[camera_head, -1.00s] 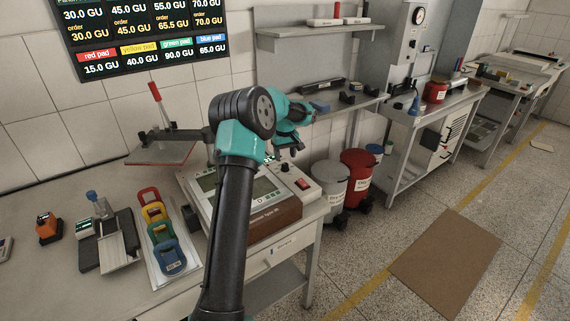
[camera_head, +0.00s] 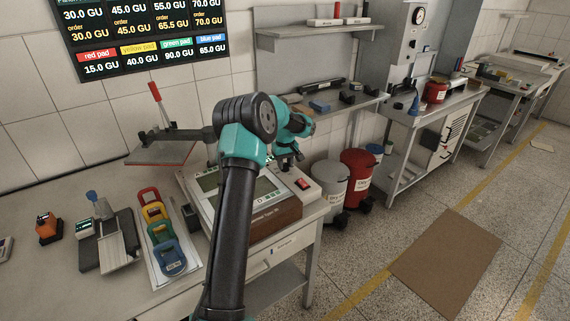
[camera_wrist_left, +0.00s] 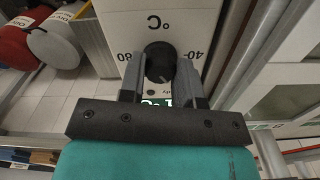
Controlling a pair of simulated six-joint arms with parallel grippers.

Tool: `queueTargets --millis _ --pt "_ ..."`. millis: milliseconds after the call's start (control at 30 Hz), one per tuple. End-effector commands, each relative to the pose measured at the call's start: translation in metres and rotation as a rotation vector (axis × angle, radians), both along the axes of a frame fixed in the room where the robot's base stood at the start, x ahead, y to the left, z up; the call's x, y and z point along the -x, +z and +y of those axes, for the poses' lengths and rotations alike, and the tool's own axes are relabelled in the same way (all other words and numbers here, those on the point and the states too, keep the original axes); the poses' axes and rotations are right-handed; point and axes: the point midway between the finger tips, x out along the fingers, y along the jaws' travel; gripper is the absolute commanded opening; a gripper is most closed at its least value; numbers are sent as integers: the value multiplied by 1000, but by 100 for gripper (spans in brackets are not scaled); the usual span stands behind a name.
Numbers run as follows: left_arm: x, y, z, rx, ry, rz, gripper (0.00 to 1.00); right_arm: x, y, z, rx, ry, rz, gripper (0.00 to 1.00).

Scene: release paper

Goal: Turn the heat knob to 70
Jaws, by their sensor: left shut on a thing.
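The heat knob (camera_wrist_left: 160,60) is a round black dial on a light panel marked "°C", with the numbers 80 and 40 beside it, upside down in the left wrist view. My left gripper (camera_wrist_left: 160,78) has its two grey fingers closed around the knob, one on each side. In the head view the left gripper (camera_head: 290,162) is over the rear right of the machine (camera_head: 268,215), and the knob is hidden there. A green display below the knob is partly covered by the gripper. The knob's pointer setting cannot be read.
A red switch (camera_head: 303,184) sits on the machine's right side, close to the left gripper. A grey bin (camera_head: 328,188) and a red bin (camera_head: 358,177) stand right of the table. Coloured pads (camera_head: 161,232) lie to the left.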

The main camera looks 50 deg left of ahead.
Motion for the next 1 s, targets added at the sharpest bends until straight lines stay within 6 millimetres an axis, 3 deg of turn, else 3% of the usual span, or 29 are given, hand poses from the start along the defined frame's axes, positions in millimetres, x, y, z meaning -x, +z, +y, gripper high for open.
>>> queueTargets --millis 200,667,1000 --pt "0 0 0 0 0 0 7 0 0 0 0 0 0 43" --pt "0 0 0 0 -86 0 7 0 0 0 0 0 0 43" --pt "0 0 0 0 -329 0 7 0 0 0 0 0 0 43"
